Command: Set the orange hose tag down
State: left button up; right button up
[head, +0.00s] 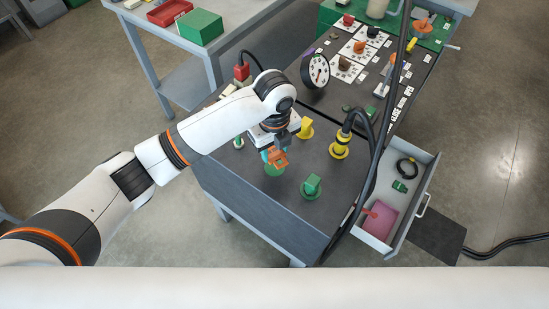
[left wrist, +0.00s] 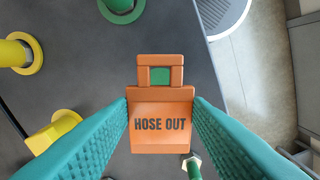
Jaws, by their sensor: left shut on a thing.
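The orange hose tag (left wrist: 160,120) reads "HOSE OUT" and has a square loop at its top with a green patch showing through it. My left gripper (left wrist: 160,128) is shut on the tag, with a teal finger pad on each side. In the head view the tag (head: 277,157) is held over the dark cart top (head: 320,217), close to a green round base (head: 274,170). I cannot tell whether the tag touches anything below. My right gripper is not in view.
A green fitting (head: 312,186), yellow fittings (head: 340,147) and a black hose stand close by on the cart. A dial gauge (head: 315,71) stands behind. An open drawer (head: 412,190) holds a pink item (head: 380,219). The front of the cart top is clear.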

aim_at(274, 167)
pick_arm(q)
jog(key=shift+f, duration=3)
jog(key=shift+f, duration=0.1)
jog(key=o, duration=1)
jog(key=shift+c, duration=0.2)
notch_tip(274, 167, up, 12)
jog(key=shift+r+b, duration=0.15)
jog(key=shift+b, duration=0.3)
